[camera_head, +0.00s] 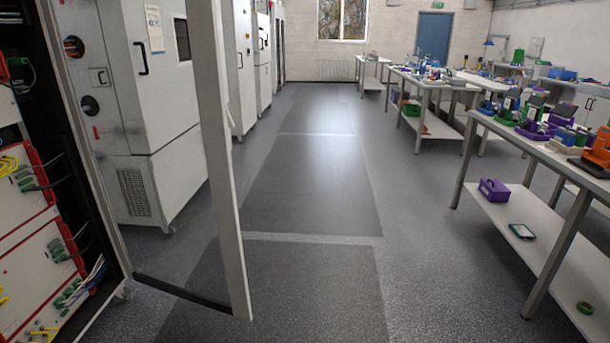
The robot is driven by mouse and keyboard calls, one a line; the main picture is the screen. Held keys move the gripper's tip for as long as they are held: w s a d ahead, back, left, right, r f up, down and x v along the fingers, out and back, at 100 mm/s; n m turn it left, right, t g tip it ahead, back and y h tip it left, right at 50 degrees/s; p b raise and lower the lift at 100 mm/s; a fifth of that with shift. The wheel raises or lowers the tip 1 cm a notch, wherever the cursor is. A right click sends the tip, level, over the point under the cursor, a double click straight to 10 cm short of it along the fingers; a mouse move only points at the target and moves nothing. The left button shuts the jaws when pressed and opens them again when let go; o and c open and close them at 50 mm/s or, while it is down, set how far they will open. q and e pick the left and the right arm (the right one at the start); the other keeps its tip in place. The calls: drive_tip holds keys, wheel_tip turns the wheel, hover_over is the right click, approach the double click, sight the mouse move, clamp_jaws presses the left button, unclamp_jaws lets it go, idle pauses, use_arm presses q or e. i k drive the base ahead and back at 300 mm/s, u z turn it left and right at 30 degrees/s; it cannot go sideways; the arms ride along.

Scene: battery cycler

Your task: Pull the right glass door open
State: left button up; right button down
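A glass door with a pale frame (220,150) stands swung out from the battery cycler cabinet (85,165) at the left. Its clear pane shows the white machines behind it. Its free vertical edge reaches out over the floor, and a dark lower rail (180,292) runs back toward the cabinet. The cabinet front beside it is uncovered, showing white modules with red edges (28,265) and yellow and green cables. Neither of my grippers is in view.
White machines (130,60) line the left wall behind the door. The dark grey floor (310,200) in the middle is clear up to the window wall. Workbenches with a lower shelf (535,215), tools and bins stand along the right.

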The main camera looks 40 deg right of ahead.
sight(202, 18)
drive_tip(key=z, duration=0.95)
drive_tip(key=i, duration=0.85)
drive_tip(key=u, duration=0.65)
